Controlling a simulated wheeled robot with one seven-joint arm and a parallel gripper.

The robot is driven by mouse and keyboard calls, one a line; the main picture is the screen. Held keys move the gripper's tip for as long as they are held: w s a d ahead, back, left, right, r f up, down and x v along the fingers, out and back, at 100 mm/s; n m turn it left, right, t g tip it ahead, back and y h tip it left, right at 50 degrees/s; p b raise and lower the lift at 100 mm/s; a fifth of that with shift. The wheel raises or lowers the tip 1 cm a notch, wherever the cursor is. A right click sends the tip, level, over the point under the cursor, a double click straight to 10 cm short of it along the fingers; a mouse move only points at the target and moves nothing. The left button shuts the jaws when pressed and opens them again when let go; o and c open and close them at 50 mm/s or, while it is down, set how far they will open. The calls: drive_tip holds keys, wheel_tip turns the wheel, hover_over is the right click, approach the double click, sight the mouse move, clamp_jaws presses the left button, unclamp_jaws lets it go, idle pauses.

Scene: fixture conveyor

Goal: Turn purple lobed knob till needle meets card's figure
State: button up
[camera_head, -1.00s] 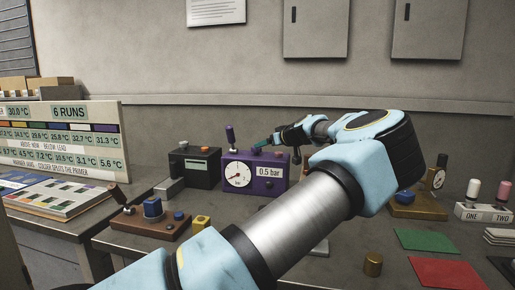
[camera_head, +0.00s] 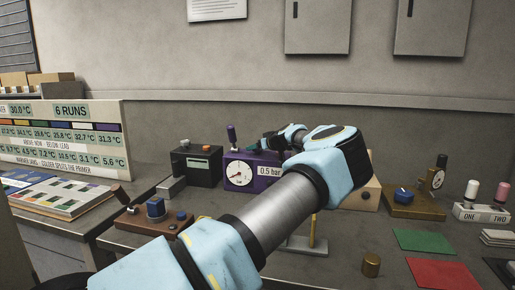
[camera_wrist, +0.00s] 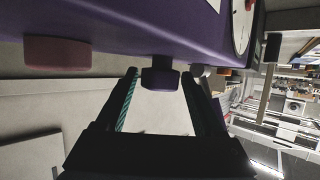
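The purple box (camera_head: 233,184) stands on the bench with a white round dial (camera_head: 238,175) and a card (camera_head: 269,170) reading 0.5 bar. The dial's needle seems to point to the lower left; its figures are too small to read. The gripper is open, with a small gap on each side of the knob. The dial's edge shows at the upper right (camera_wrist: 241,28). In the head view my gripper is at the box's top, and the knob is hidden.
A dull red knob (camera_wrist: 57,52) sits left of the purple one in the wrist view. A purple-topped lever (camera_head: 232,135) rises at the box's left. A black box (camera_head: 196,167) stands left, and a brass-coloured unit (camera_head: 415,204) with a blue knob stands right.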

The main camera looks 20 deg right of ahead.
clamp_jaws()
idle(0.3)
